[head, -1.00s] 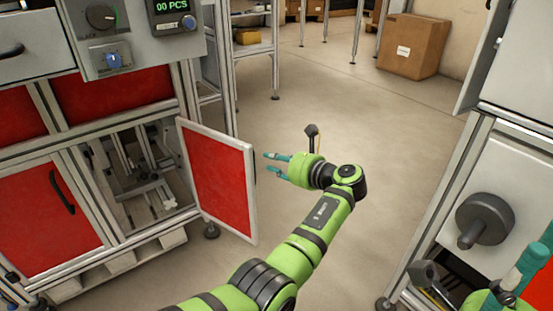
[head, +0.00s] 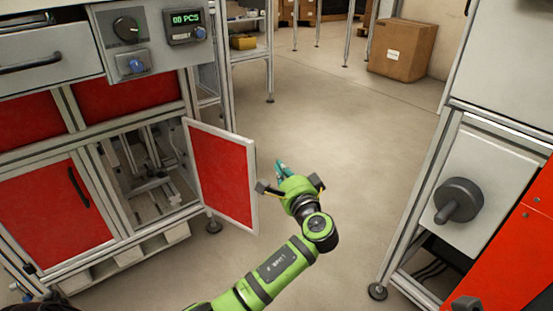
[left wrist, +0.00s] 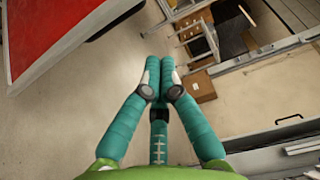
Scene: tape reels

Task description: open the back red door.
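The back red door (head: 222,175), a red panel in a pale metal frame, stands swung out from the left cabinet. The compartment (head: 150,175) behind it is exposed. My left gripper (head: 280,166) is just right of the door's free edge, apart from it as far as I can tell. In the left wrist view its teal fingertips (left wrist: 160,66) are together with nothing seen between them. The door (left wrist: 60,35) fills the upper left there. My right gripper is not in view.
A closed red door (head: 50,215) with a black handle is nearer on the left cabinet. A machine with a dark knob (head: 458,200) and a red panel (head: 515,250) stands at right. A cardboard box (head: 402,50) is at the back. The floor between is clear.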

